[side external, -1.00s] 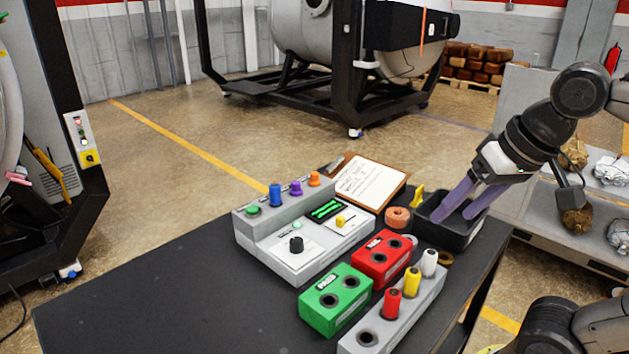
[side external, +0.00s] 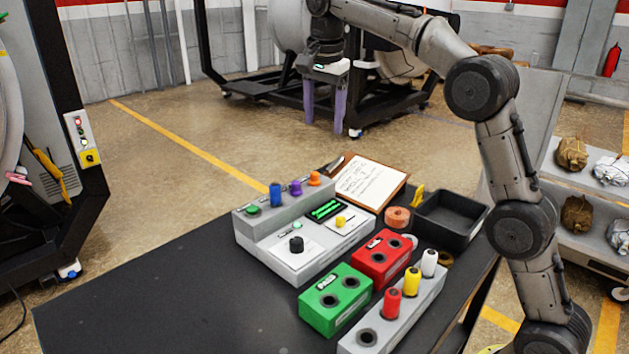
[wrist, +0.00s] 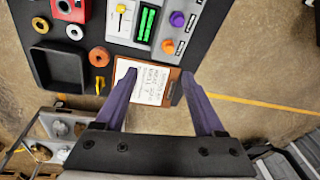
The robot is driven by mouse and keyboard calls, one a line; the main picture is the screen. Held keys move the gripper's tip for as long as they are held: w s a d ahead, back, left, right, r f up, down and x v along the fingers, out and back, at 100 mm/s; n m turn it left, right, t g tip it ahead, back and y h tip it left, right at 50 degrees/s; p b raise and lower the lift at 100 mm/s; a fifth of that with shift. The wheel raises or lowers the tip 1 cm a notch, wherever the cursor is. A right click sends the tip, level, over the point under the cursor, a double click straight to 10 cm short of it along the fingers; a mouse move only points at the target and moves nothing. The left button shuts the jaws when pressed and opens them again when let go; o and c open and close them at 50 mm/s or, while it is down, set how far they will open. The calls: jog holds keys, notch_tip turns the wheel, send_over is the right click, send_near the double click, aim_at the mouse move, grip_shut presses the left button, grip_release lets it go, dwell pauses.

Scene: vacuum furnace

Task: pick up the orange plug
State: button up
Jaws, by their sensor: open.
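The orange plug (side external: 314,179) stands upright at the right end of the row on the raised back ledge of the grey control box (side external: 290,258). In the wrist view the orange plug (wrist: 168,46) lies beyond the fingertips, near the top. My gripper (side external: 324,127) is open and empty, with its purple fingers pointing down. It is high up and well apart from the plug. In the wrist view my gripper (wrist: 158,74) has the clipboard showing between its fingers. The purple plug (side external: 295,187) is directly beside the orange one.
A blue plug (side external: 275,194) and a green button (side external: 252,209) continue the row. A clipboard (side external: 376,184), an orange ring (side external: 397,217) and a black tray (side external: 450,236) lie to the right. Red (side external: 384,260) and green (side external: 335,300) blocks stand in front. The table's left part is clear.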

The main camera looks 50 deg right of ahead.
jog(key=g, duration=0.1)
send_over(314, 173)
jog(key=f, duration=0.8)
jog(key=shift+s+a+f, duration=0.1)
jog(key=shift+a+f, duration=0.25)
jog(key=shift+d+f, duration=0.2)
jog(key=shift+f, duration=1.4)
jog(key=shift+d+f, duration=0.2)
jog(key=shift+f, duration=1.4)
jog(key=shift+c, duration=0.3)
grip_shut()
